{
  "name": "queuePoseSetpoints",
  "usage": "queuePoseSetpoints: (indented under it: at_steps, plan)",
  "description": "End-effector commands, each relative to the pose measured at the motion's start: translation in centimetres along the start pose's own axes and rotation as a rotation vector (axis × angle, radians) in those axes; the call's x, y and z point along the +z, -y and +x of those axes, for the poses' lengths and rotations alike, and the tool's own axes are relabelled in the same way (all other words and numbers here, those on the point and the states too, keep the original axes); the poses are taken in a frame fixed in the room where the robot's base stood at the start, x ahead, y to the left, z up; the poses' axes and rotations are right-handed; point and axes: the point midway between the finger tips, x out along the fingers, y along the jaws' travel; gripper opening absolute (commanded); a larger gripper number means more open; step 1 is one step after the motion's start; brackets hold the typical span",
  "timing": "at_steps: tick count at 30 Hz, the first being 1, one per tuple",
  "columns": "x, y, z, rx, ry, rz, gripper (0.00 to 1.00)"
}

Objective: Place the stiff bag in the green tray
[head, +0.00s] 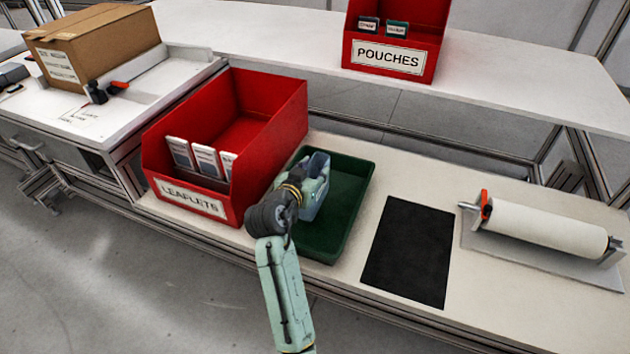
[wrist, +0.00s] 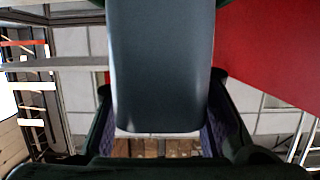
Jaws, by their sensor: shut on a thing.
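The green tray (head: 347,205) lies on the white bench, just right of the red leaflets bin. My gripper (head: 312,178) is over the left part of the tray. It is shut on the stiff bag (head: 313,204), a blue-grey piece partly hidden by my gripper and arm. In the wrist view the bag (wrist: 162,60) is a smooth grey-blue slab between the two dark fingers. I cannot tell whether the bag touches the tray floor.
The red leaflets bin (head: 270,120) stands close on the left, with white cards at its front. A black mat (head: 409,252) lies right of the tray, then a white roll (head: 548,229) on a holder. A red pouches bin (head: 392,60) stands on the shelf behind.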

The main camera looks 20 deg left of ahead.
Motion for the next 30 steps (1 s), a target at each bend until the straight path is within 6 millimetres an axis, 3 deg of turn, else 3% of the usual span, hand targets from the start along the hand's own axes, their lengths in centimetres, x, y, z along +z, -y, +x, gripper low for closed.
queuePoseSetpoints:
  at_steps: [11, 22, 23, 30]
  plan:
    - [3.9, 0.0, 1.2, 0.001, 0.0, -0.002, 0.08]
    - [4.5, 0.0, 1.4, 0.0, -0.002, 0.001, 0.08]
    - [4.5, 0.0, 1.4, 0.0, -0.002, 0.001, 0.36]
    - [4.4, 0.0, 1.4, 0.0, -0.001, 0.001, 0.53]
